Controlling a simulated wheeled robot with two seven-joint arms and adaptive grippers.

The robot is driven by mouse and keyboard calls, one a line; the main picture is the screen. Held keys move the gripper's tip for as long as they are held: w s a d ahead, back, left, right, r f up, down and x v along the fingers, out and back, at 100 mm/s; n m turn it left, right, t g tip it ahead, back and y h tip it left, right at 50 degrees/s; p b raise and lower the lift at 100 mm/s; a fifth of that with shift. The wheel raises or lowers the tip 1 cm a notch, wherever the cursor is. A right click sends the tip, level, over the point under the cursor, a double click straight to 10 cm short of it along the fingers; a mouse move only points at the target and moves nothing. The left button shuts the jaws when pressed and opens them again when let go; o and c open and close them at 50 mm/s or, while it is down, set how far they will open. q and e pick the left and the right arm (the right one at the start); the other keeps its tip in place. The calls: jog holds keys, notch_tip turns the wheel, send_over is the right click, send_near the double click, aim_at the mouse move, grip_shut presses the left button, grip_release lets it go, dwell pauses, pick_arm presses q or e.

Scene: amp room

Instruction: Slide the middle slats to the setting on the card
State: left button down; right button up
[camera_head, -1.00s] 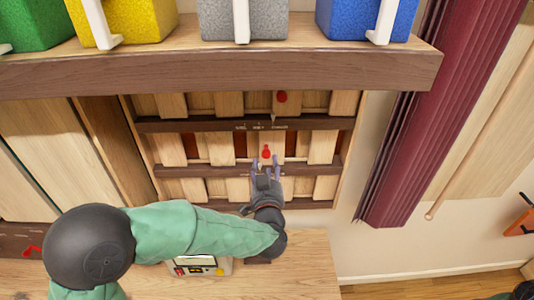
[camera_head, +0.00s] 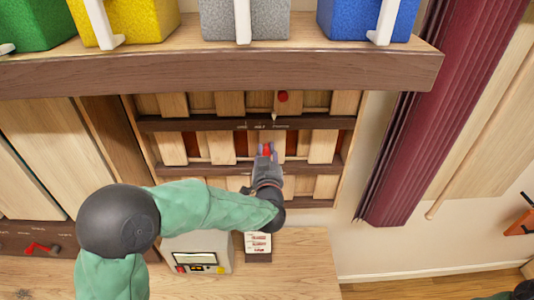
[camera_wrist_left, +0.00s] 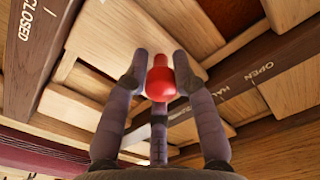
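A panel of light wooden slats (camera_head: 320,146) hangs below the shelf, with dark rails across it. The upper rail (camera_head: 190,124) carries small white lettering and a pale pointer. In the left wrist view the rail lettering reads CLOSED, HALF and OPEN. A red knob (camera_wrist_left: 160,80) sits on the middle row of slats. My left gripper (camera_head: 266,152) is at this knob, its fingers on both sides of it and apart; firm contact is not clear. Another red knob (camera_head: 282,96) is on the row above. A small card (camera_head: 258,242) stands on the counter, its print too small to read.
The shelf (camera_head: 220,72) with coloured boxes juts out above the panel. A beige device (camera_head: 198,252) stands on the counter (camera_head: 300,265), left of the card. A maroon curtain (camera_head: 425,120) hangs at the right. The counter right of the card is clear.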

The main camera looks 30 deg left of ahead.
aim_at(281, 147)
pick_arm(q)
jog(key=shift+w+d+f, duration=0.2)
jog(key=shift+d+f, duration=0.05)
jog(key=shift+d, duration=0.25)
jog(key=w+d, duration=0.1)
jog(key=d, duration=0.2)
jog(key=shift+w+f, duration=0.1)
jog(key=shift+w, duration=0.3)
jog(key=shift+a, duration=0.1)
jog(key=c, duration=1.4)
grip_release()
jog(key=shift+f, duration=0.1)
jog(key=shift+c, duration=0.2)
jog(key=o, duration=0.4)
jog(key=shift+w, duration=0.1)
jog(key=shift+r, duration=0.25)
